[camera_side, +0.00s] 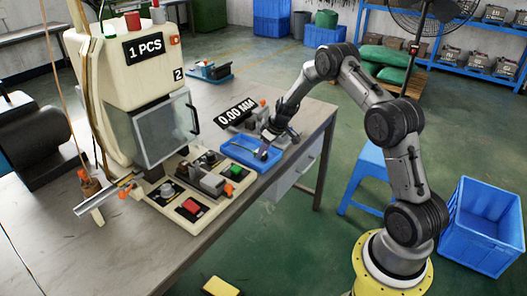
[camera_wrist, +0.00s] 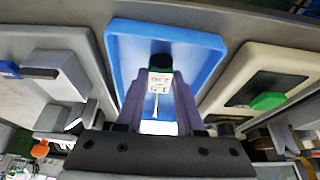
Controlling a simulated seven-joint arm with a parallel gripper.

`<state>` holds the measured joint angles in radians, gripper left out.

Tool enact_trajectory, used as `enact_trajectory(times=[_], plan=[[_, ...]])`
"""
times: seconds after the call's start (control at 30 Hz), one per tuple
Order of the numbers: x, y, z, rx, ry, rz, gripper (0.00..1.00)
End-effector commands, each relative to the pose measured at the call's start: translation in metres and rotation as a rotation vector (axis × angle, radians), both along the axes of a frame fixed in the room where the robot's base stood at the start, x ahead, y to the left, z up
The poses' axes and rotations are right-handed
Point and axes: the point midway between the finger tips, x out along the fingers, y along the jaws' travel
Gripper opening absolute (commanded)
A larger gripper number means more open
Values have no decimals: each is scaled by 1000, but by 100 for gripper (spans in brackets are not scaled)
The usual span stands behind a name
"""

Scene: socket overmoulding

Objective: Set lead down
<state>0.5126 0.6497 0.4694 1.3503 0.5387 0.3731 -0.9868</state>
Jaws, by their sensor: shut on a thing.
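My gripper (camera_wrist: 159,118) is shut on the lead (camera_wrist: 160,80), a small piece with a white label with red and green marks, a dark end and a thin pale strip. In the wrist view the lead is between the fingers, over the blue tray (camera_wrist: 122,50). In the side view my gripper (camera_side: 264,150) is low at the blue tray (camera_side: 240,161) near the table's edge. The lead is too small there to make out clearly. I cannot tell whether it touches the tray floor.
The cream control panel with a green button (camera_side: 236,169) and red button (camera_side: 190,206) adjoins the tray on one side. A gauge with a "0.00 MM" display (camera_side: 236,112) stands on the other. The moulding machine (camera_side: 130,80) is at the left. Bare tabletop (camera_side: 215,105) lies behind.

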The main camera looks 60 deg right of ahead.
Motion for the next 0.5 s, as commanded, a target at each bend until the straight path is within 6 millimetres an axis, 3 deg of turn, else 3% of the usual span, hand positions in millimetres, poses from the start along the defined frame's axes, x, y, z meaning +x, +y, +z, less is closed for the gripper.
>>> enact_trajectory(times=[0.17, 0.2, 0.37, 0.5], plan=[[0, 0, -2, 0, 0, -1, 0], [0, 0, -3, 1, 0, -1, 38], [0, 0, -3, 1, 0, -1, 66], [0, 0, -3, 1, 0, -1, 66]])
